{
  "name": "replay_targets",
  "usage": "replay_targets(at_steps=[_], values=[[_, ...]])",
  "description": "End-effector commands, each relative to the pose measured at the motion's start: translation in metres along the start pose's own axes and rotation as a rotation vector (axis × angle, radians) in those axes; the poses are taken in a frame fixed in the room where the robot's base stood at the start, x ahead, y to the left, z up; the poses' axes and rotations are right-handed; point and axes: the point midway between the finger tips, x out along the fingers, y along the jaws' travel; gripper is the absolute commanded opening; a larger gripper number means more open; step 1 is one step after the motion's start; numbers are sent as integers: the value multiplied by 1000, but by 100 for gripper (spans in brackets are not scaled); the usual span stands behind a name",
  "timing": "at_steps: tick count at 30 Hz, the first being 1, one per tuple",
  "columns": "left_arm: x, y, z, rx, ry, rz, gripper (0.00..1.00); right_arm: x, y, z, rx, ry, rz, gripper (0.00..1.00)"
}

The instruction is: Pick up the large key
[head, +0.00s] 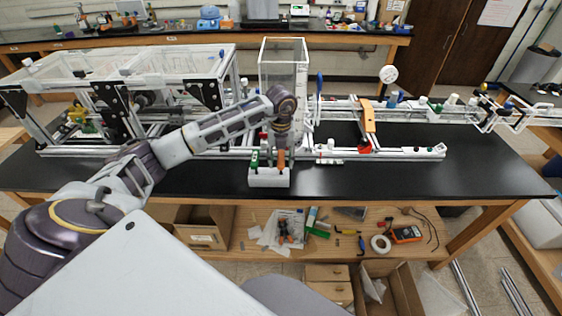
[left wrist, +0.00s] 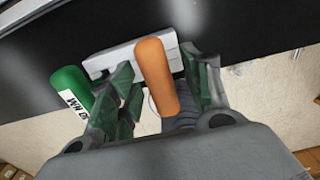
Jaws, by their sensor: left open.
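A white holder block (head: 269,178) stands at the front edge of the black table; it also shows in the left wrist view (left wrist: 104,66). Which one the task calls the large key I cannot tell. My left gripper (head: 281,143) is over the block, pointing down. Its fingers are open, one on each side of the orange handle, with the green handle outside them. The lower ends of both tools are hidden. My right gripper is not in view.
A clear upright box (head: 284,68) stands just behind the left gripper. White extrusion rails (head: 400,153) run to the right, with an orange part (head: 368,116) on them. A larger frame (head: 130,90) fills the left. The front right tabletop (head: 470,180) is clear.

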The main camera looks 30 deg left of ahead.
Motion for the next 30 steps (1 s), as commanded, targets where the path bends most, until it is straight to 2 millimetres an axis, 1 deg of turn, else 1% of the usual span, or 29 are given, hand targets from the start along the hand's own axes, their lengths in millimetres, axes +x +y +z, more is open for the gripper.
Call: replay_targets(at_steps=[6,15,17,18,30], values=[[0,0,0,0,0,0,48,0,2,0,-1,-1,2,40],[0,0,0,0,0,0,10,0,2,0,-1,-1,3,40],[0,0,0,0,0,0,2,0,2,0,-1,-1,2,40],[0,0,0,0,-1,0,0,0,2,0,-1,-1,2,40],[-3,0,0,0,-1,0,0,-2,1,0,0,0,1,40]])
